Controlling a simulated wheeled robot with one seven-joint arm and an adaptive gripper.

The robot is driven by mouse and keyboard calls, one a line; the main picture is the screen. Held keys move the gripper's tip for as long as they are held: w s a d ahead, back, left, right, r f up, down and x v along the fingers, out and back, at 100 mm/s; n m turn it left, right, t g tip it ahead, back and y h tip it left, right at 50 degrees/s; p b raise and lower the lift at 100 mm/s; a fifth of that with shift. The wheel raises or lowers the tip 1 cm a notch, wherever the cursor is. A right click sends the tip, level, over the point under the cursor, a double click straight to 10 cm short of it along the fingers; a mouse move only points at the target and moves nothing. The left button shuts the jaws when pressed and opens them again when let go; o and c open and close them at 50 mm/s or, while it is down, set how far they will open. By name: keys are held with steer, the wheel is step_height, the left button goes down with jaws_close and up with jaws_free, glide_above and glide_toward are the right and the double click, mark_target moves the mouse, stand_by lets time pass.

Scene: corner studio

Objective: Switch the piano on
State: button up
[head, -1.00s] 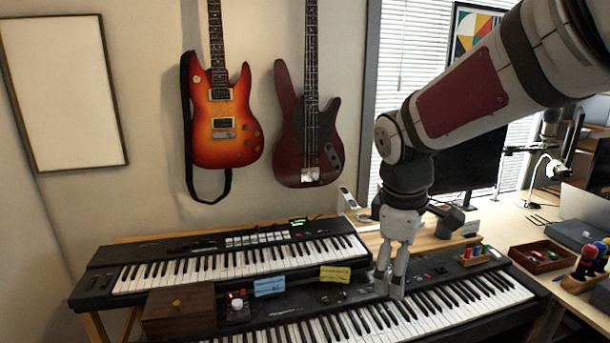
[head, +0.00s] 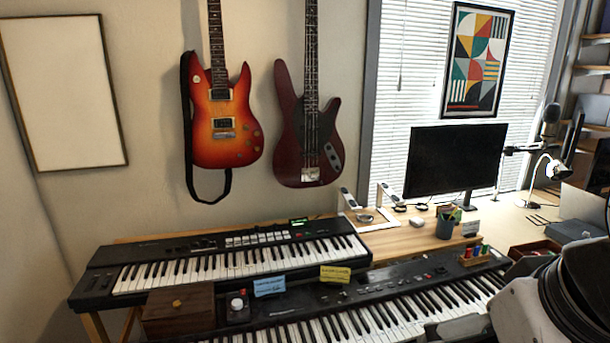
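Two keyboards stand one behind the other. The rear keyboard (head: 205,243) sits higher at the left and has a small lit green display (head: 298,221). The front keyboard (head: 402,291), a larger black piano, runs across the lower middle. Its dark control panel (head: 375,285) has small buttons too tiny to read, and I cannot make out which one is a power switch or whether it is lit. My arm shows only at the lower right, covering the piano's right front. My gripper's fingers are not in view.
A wooden box (head: 178,311), a small box with a red knob (head: 238,306), a blue note (head: 269,287) and a yellow note (head: 335,274) are by the piano. A pen cup (head: 447,222) and monitor (head: 455,160) stand behind. Guitars hang on the wall.

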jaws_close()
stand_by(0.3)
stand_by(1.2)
